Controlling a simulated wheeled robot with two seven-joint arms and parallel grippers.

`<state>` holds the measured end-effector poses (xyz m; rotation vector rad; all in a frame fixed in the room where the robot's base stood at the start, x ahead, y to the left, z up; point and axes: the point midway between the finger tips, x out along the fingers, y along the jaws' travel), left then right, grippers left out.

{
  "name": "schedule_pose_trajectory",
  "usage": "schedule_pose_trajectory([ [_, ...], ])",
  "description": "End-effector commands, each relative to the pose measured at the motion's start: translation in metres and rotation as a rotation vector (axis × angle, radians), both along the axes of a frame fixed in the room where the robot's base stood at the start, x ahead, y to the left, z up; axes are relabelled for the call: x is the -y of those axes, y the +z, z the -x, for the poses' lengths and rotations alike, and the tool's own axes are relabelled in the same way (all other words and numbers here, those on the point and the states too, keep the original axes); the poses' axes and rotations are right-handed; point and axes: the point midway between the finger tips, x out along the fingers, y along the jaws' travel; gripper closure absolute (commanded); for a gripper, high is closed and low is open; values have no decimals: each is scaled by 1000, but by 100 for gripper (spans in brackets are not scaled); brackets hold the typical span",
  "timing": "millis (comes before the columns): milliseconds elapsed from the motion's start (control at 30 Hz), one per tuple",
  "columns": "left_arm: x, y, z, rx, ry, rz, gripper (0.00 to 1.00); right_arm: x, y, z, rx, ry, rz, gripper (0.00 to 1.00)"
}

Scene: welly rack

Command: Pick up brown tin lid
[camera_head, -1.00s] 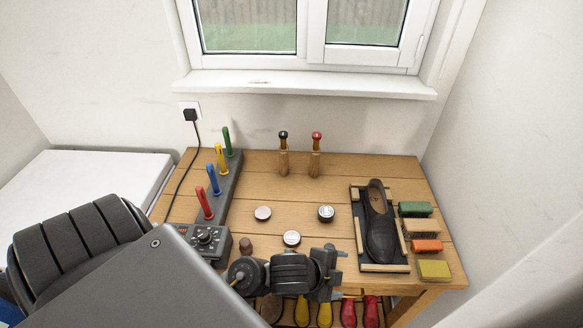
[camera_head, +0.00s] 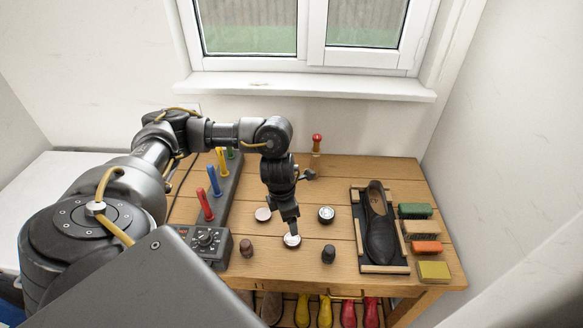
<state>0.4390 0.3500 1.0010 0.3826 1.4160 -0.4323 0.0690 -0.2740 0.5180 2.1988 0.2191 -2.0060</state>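Three small round tins with pale-topped lids stand on the wooden table. The left tin (camera_head: 262,214) has a brownish-pink look, the right tin (camera_head: 326,214) has a dark rim, and the front tin (camera_head: 291,241) has a pale top. The front tin's rim colour is too small to tell for sure. My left gripper (camera_head: 290,229) points down at the front tin, at or just above its lid, and partly covers it. Whether its fingers touch or grip the lid cannot be told. My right gripper is not in view.
A brown knob-like piece (camera_head: 246,248) and a dark one (camera_head: 328,254) flank the front tin. A grey rack with coloured handles (camera_head: 214,180) stands left. A red-topped handle (camera_head: 317,143) stands at the back.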

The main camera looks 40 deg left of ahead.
Motion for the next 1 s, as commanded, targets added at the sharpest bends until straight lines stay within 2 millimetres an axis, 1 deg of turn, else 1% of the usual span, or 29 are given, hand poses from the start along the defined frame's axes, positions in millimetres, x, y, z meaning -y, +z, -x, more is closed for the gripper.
schedule_pose_trajectory([
  [67,-1,-1,0,-2,-1,-1,23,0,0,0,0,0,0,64],
  [133,0,-6,0,-2,-1,0,23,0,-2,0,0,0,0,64],
  [300,2,-31,-1,-4,3,1,23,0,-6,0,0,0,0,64],
  [467,4,-49,-4,-2,2,1,23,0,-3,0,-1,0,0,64],
  [533,4,-54,-5,0,1,1,23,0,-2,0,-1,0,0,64],
  [667,4,-56,-6,2,1,1,23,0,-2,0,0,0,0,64],
  [767,4,-60,-4,-1,2,1,23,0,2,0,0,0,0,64],
  [833,4,-67,-3,-3,3,0,23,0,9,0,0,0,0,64],
  [933,5,-83,-2,-4,4,1,23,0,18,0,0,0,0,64],
  [1000,5,-94,-4,-2,3,2,23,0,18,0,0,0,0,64],
])
